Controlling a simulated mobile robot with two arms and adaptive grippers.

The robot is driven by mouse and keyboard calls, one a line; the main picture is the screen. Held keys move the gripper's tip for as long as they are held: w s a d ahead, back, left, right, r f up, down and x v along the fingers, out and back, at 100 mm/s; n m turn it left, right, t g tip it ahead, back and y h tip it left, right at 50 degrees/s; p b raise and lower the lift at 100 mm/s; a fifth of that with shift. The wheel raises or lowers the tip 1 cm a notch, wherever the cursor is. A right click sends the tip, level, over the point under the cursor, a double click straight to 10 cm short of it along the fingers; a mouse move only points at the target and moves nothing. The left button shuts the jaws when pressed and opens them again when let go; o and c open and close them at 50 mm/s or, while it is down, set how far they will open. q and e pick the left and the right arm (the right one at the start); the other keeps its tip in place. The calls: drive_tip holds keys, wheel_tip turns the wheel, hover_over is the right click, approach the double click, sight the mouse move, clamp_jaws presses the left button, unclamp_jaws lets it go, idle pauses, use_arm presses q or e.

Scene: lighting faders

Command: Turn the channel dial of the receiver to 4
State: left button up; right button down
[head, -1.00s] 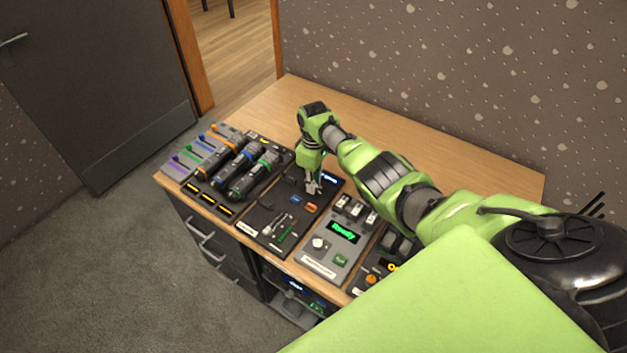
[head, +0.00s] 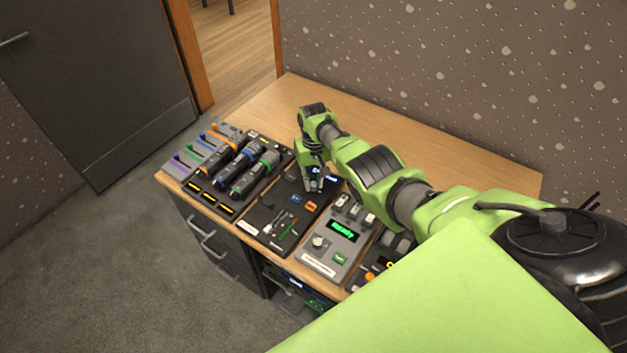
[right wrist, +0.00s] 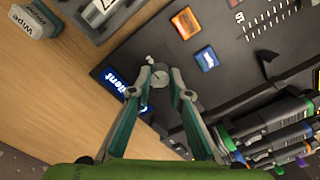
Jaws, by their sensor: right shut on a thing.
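A black panel (head: 262,217) with a lit blue-white display stands on the desk; I take it for the receiver. In the right wrist view the display (right wrist: 121,84) reads something like "Silent". A small round grey dial (right wrist: 160,77) sits beside that display, between my fingertips. My right gripper (head: 315,187) is over the far end of the panel, shut on this dial; it also shows in the right wrist view (right wrist: 162,84). The dial's number marks are too small to read. In the head view the gripper hides the dial. My left gripper is not in view.
A grey box (head: 334,243) with a green display stands close on the right. The wooden desk top behind (head: 400,150) is clear.

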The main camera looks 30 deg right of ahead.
sight(314, 184)
drive_tip(key=shift+m, duration=0.5)
drive_tip(key=c, duration=1.9)
unclamp_jaws()
drive_tip(key=shift+r, duration=0.15)
wheel_tip(314, 184, up, 12)
drive_tip(key=shift+f, duration=0.1)
drive_tip(key=shift+f, duration=0.1)
